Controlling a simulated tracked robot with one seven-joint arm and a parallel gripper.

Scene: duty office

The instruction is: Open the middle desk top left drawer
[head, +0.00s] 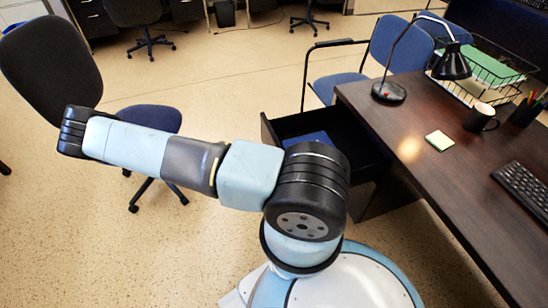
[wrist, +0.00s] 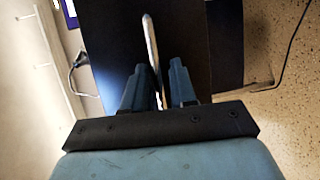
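In the head view, a dark drawer (head: 290,126) under the brown desk (head: 385,125) stands pulled out, with something flat and blue inside. My arm hides part of it, and my gripper does not show in that view. In the wrist view, my gripper (wrist: 160,68) points at a dark front panel (wrist: 190,40). A thin pale handle bar (wrist: 151,45) runs lengthwise in the picture and passes down between the two fingers. The fingers stand apart, with a gap beside the bar on the right. The bar lies closer to the left finger; whether it touches is unclear.
A black office chair (head: 52,62) stands at the left, and blue chairs (head: 392,40) stand behind the desk. The desk bears a lamp (head: 452,62), a mug (head: 481,117), sticky notes (head: 439,140) and a keyboard (head: 525,188). Floor left of the drawer is partly clear.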

